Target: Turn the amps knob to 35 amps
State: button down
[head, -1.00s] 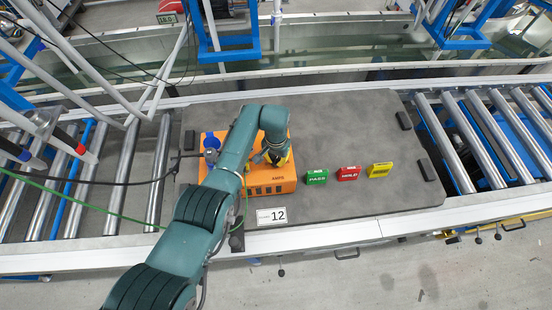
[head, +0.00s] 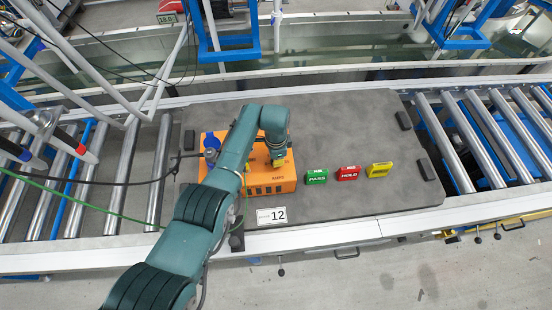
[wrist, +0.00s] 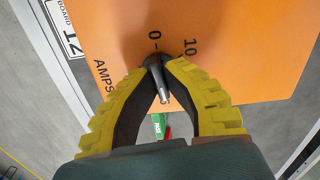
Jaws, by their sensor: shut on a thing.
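The orange pump unit (head: 265,185) sits on the grey board, with my arm crossing its left part. Its front face reads AMPS in the wrist view (wrist: 240,45), with scale marks 0 and 10 beside the amps knob (wrist: 157,78). The knob is small and dark with a silvery end. My gripper (wrist: 158,66) has yellow-backed, black-lined fingers that are shut on the knob from both sides. In the head view my gripper (head: 278,161) is at the unit's right part. The fingers hide the rest of the scale, and I cannot read the knob's setting.
A green PASS block (head: 317,177), a red HOLD block (head: 348,173) and a yellow block (head: 379,170) stand right of the unit. A 12 label (head: 271,215) is at the board's front edge. The board's right part is clear.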

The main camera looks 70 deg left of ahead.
jog(key=shift+f+m, duration=0.15)
jog(key=shift+m, duration=0.45)
jog(key=c, duration=1.1)
grip_release()
jog(key=shift+c, duration=0.2)
notch_tip(320, 180, up, 12)
